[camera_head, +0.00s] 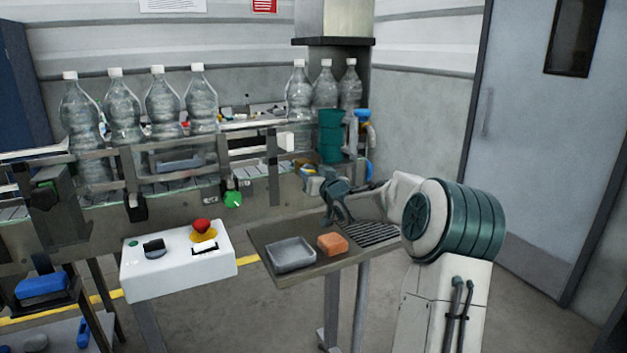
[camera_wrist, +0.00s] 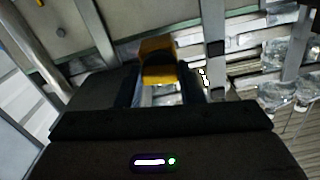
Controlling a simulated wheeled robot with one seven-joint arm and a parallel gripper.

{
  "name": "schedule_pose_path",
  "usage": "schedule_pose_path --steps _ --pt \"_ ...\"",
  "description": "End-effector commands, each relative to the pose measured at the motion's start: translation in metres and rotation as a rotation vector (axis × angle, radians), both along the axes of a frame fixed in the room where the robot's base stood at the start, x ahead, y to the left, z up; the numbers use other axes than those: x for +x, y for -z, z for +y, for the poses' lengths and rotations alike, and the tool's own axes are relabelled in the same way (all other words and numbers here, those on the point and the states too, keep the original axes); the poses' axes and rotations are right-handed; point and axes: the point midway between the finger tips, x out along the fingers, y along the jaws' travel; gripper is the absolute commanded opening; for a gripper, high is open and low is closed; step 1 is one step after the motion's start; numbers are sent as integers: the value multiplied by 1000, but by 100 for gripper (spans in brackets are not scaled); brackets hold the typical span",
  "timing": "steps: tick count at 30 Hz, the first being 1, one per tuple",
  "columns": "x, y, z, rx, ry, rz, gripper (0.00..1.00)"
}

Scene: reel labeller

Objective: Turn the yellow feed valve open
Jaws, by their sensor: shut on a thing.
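The yellow feed valve handle (camera_wrist: 158,62) shows in the wrist view between my two dark fingers, with a dark part across its middle. My gripper (camera_wrist: 158,82) is shut on this handle. In the head view my gripper (camera_head: 328,183) reaches to the right end of the bottle line, beside blue and pale fittings. There the valve is mostly hidden by my gripper and too small to make out. I cannot tell from these frames how far the handle is turned.
A tray table (camera_head: 262,250) with a grey dish (camera_head: 291,254) and an orange block (camera_head: 332,243) stands below my arm. A white control box (camera_head: 178,263) with a red button is to its left. Several bottles (camera_head: 122,105) stand on the conveyor. Floor at right is clear.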

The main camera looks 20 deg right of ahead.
Motion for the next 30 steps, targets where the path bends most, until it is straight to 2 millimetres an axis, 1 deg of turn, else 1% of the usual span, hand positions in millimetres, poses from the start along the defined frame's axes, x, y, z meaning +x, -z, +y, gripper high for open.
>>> schedule_pose_path --steps 7,20,21,22,23,30 --pt "0 1 0 -50 1 0 11" --pt "0 1 0 -55 0 1 11" --pt "0 1 0 -55 0 1 45" --pt "0 1 0 -55 0 1 54" --pt "0 1 0 -55 0 1 56" --pt "0 1 0 -55 0 -1 56"
